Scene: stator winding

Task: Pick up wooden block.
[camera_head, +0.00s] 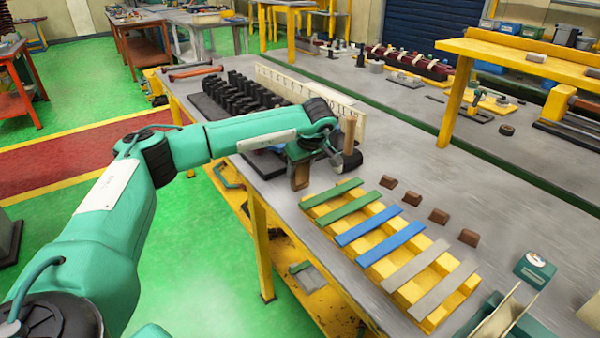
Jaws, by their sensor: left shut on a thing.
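My left arm reaches in from the left over the near edge of the grey workbench (520,165). My left gripper (302,160) points down and is shut on a brown wooden block (300,177), which shows below it at the bench's near edge. Whether the block touches the bench is unclear. Several smaller brown blocks (439,216) lie in a slanting row on the bench, to the right of the gripper and apart from it.
A yellow rack (375,229) with green, blue and grey strips lies right of the gripper. An upright wooden handle (349,136) stands close beside the gripper. Black parts (240,95) and a pale numbered board (290,88) are behind. A small green box (535,270) sits at right.

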